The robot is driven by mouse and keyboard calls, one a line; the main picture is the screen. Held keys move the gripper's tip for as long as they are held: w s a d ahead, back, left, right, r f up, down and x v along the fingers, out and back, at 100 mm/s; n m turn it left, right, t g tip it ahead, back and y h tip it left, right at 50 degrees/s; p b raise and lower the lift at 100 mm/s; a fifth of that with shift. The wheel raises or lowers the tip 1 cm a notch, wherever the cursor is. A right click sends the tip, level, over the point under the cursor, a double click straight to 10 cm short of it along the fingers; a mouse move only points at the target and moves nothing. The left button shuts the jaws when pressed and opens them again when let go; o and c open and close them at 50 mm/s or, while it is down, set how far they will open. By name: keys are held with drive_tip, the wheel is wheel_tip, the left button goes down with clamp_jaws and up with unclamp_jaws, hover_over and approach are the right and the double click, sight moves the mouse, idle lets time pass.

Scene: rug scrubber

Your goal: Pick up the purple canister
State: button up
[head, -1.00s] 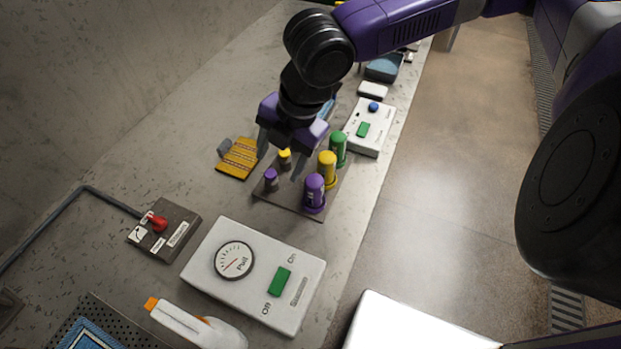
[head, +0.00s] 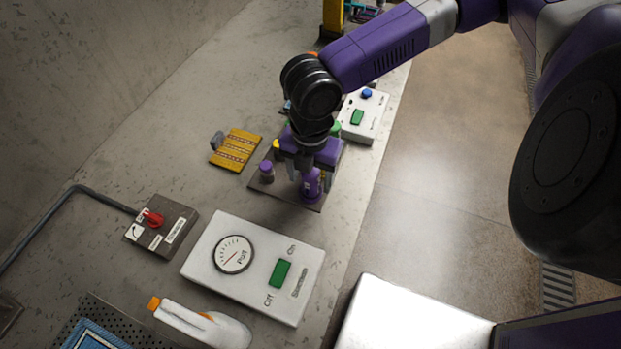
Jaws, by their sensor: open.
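The larger purple canister (head: 312,186) stands upright at the near right corner of a dark square base plate (head: 285,193) on the bench. A smaller purple canister (head: 266,170) stands on the same plate, to the left. My gripper (head: 306,178) is open and points down, low over the plate, right at the larger purple canister. It hides that canister's top. I cannot tell whether the fingers are on both sides of it. A green canister (head: 336,129) shows in part behind my gripper. The yellow canisters are mostly hidden.
A white box with a dial (head: 250,262) lies in front of the plate. A yellow board (head: 236,150) lies to the left, a white button box (head: 362,117) behind, a red-lever box (head: 160,227) farther left. A white bottle (head: 200,325) lies at the front.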

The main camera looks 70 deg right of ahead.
drive_tip(key=shift+f, duration=0.4)
drive_tip(key=shift+c, duration=0.4)
clamp_jaws()
wheel_tip(320, 180, up, 20)
idle(0.4)
